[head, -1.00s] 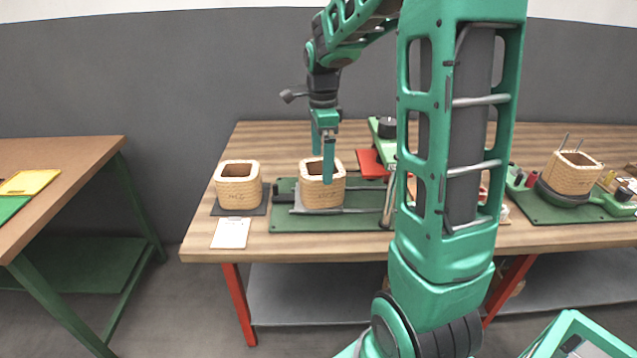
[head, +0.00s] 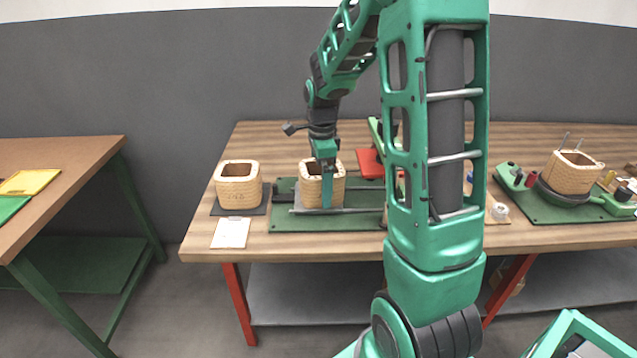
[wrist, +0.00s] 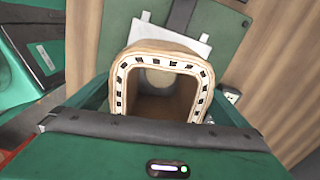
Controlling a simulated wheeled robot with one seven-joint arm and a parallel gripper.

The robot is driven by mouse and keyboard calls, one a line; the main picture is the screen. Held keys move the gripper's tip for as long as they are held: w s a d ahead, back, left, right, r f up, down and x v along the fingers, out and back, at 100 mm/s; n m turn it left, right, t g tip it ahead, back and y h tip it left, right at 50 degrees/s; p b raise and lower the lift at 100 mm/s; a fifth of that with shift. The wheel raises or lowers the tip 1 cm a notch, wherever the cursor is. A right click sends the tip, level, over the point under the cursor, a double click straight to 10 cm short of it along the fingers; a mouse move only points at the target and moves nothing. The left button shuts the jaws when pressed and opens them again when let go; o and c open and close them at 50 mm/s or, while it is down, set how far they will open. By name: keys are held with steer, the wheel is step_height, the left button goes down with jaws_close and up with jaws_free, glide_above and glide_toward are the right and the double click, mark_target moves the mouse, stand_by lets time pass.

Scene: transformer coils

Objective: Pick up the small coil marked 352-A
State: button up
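A small tan, square-topped coil (head: 339,189) stands on the green plate on the table. My gripper (head: 326,188) is lowered over it, pointing down. One green finger covers the middle of its front side, and any marking there is hidden. In the wrist view the coil's open top (wrist: 160,87) lies between the fingers, which look spread at its left and right sides; contact is not clear. A second similar coil (head: 238,188) stands to the left on a dark mat, with dark lettering too small to read surely. A third coil (head: 573,173) sits tilted on the fixture at right.
A white paper (head: 231,232) lies in front of the left coil. The green plate (head: 290,222) bears metal rods near the middle coil. A red block (head: 370,163) is behind it. A separate table (head: 75,155) with yellow and green sheets stands at left.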

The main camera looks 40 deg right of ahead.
steer(key=c, duration=1.5)
steer(key=shift+r, duration=0.15)
